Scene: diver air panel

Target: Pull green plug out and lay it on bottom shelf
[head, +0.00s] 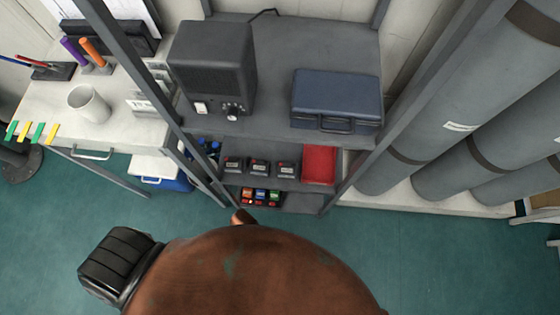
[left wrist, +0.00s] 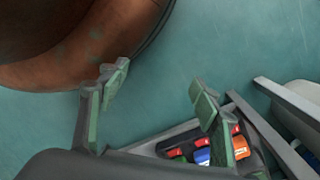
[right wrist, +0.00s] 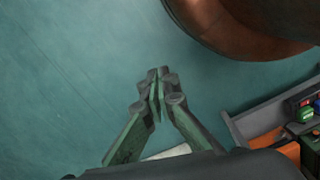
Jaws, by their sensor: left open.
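The green plug (head: 275,195) is the right one of a row of orange, blue and green blocks low in the grey rack. In the left wrist view it (left wrist: 180,155) is small, at the lower edge, left of the blue block. In the right wrist view a green piece (right wrist: 305,114) shows at the right edge. I cannot tell how deep it sits. My left gripper (left wrist: 161,88) is open and empty, its right finger partly covering the row. My right gripper (right wrist: 158,82) is shut with nothing visible in it, left of the rack. Neither gripper can be made out in the head view.
The bottom shelf (head: 303,203) has bare room right of the row. Above it, the middle shelf holds black units (head: 260,168) and a red box (head: 319,164). Rack posts (head: 350,180) flank the opening. A large brown rounded body (head: 260,275) fills the foreground.

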